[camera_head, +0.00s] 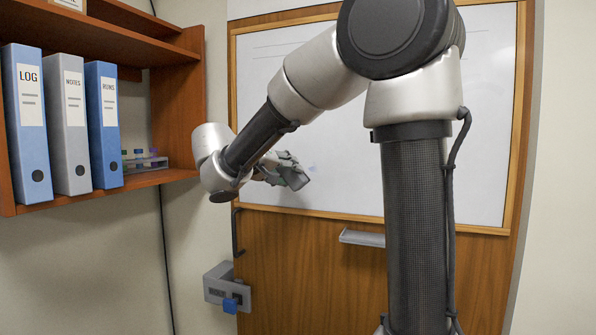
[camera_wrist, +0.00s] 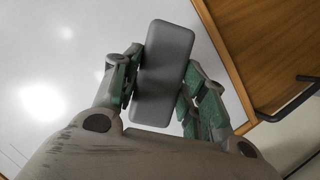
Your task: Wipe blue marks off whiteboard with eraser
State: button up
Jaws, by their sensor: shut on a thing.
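The whiteboard (camera_head: 350,160) hangs in a wooden frame, partly hidden behind my arm. A faint bluish mark (camera_head: 312,167) shows on its lower left part, just right of my gripper. My gripper (camera_head: 282,170) is at the lower left of the board, shut on the grey eraser (camera_head: 293,177). In the wrist view the eraser (camera_wrist: 166,50) lies between the green-padded fingers, its long side running away from the palm. I cannot tell whether the eraser touches the board. No blue mark is clear in the wrist view.
A small grey tray (camera_head: 362,238) is fixed below the board. A dark handle (camera_head: 237,232) and a grey lock box (camera_head: 226,285) with a blue part sit lower left. A wooden shelf (camera_head: 150,180) with binders and a tube rack stands at the left.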

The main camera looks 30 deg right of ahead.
jog(key=w+d, duration=0.4)
jog(key=d, duration=0.1)
dwell(0.3)
jog(key=shift+w+d, duration=0.65)
jog(key=shift+d, duration=0.15)
dwell(0.8)
jog(key=shift+s+d, duration=0.6)
jog(key=shift+s, duration=0.25)
jog(key=shift+s+d, duration=0.55)
jog(key=shift+s, duration=0.25)
jog(key=shift+w, duration=0.1)
jog(key=shift+w+a, duration=0.55)
jog(key=shift+w, duration=0.3)
jog(key=shift+w+a, duration=0.5)
jog(key=shift+w, duration=0.3)
jog(key=shift+c, duration=0.3)
jog(key=shift+s+a, duration=0.95)
jog(key=shift+a, duration=0.25)
jog(key=shift+s+a, duration=0.9)
jog(key=shift+a, duration=0.25)
